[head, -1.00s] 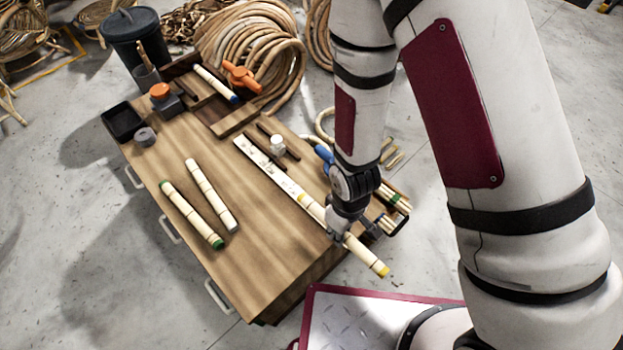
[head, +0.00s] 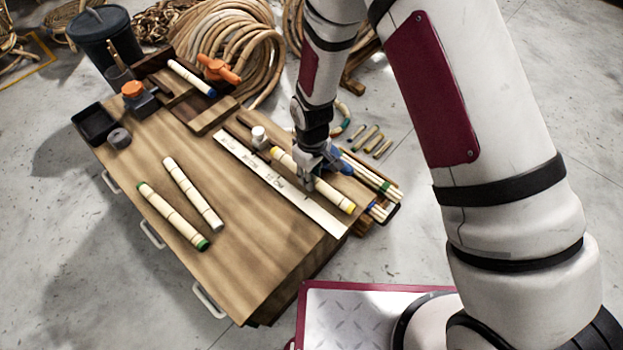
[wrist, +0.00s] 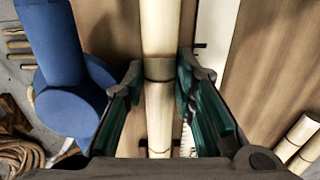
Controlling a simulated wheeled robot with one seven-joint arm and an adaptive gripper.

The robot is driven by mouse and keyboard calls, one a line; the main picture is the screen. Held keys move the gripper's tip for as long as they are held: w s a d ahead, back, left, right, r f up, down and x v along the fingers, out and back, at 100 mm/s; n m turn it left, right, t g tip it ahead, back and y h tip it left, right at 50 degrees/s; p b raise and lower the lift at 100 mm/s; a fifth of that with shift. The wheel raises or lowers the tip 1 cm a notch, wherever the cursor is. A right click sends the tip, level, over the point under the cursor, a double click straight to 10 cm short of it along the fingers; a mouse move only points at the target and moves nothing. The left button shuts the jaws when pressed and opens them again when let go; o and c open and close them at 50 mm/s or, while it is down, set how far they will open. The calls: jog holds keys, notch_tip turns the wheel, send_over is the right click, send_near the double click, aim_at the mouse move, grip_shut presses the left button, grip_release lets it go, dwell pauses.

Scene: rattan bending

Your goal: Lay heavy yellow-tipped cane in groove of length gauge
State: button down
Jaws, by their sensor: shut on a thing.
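The heavy yellow-tipped cane (head: 337,198) is pale, with dark bands and yellow ends. My gripper (head: 309,178) is shut on it near its middle; the wrist view shows the cane (wrist: 160,28) running between the two fingers (wrist: 158,100). The length gauge (head: 262,180) is a long white marked strip along the bench. The cane lies roughly parallel to it, just to its right in the head view. The gauge strip also shows right of the cane in the wrist view (wrist: 211,22). I cannot tell whether the cane touches the groove or hovers above it.
Two other canes, one green-tipped (head: 174,216) and one pale-ended (head: 193,194), lie left on the bench (head: 240,240). A small white knob (head: 259,136) stands by the gauge. A blue object (wrist: 60,70) is close left of my gripper. A holder of thin sticks (head: 375,185) sits right.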

jog(key=shift+f, duration=0.65)
jog(key=shift+f, duration=0.1)
jog(key=c, duration=1.3)
grip_release()
notch_tip(320, 180, up, 12)
jog(key=p, duration=0.4)
jog(key=shift+r, duration=0.2)
